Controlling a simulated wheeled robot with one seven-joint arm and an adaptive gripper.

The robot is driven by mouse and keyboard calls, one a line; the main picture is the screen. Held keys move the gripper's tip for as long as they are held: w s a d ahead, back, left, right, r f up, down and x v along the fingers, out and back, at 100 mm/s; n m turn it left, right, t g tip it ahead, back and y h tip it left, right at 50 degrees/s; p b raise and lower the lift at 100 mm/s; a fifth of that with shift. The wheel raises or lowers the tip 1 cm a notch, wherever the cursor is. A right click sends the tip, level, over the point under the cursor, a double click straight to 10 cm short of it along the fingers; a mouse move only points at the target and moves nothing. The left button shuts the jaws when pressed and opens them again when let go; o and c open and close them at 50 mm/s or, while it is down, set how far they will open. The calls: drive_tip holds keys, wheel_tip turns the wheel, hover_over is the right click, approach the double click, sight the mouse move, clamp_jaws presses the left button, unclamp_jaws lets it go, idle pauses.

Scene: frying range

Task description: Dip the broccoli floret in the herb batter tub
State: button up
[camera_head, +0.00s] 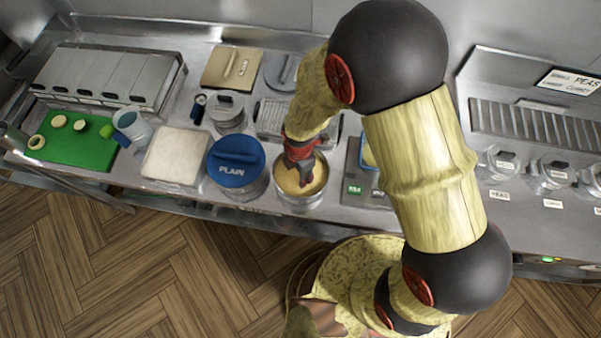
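My gripper (304,178) points down into an open round metal tub (300,203) of pale yellow batter (288,182). Its fingertips are at or just above the batter; I cannot tell if they touch it. The fingers are small and partly hidden by my wrist, so I cannot tell whether they are open or shut, or hold anything. No herb label shows on this tub. The tub just left of it has a blue lid (236,161) marked PLAIN.
At left, a green board (75,148) holds several pale slices and a small green piece (107,131). A white jug (131,127) and a pale tray (176,156) stand beside it. Lidded pots (500,163) stand at right. My arm hides part of the counter.

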drive_tip(key=shift+d, duration=0.55)
drive_tip(key=shift+a, duration=0.6)
drive_tip(key=shift+d, duration=0.3)
wheel_tip(320, 180, up, 10)
drive_tip(key=p, duration=0.7)
drive_tip(key=shift+r, duration=0.25)
idle(0.5)
drive_tip(key=shift+r, duration=0.1)
idle(0.6)
wheel_tip(320, 180, up, 3)
drive_tip(key=shift+f+p, duration=0.1)
drive_tip(key=shift+p, duration=0.9)
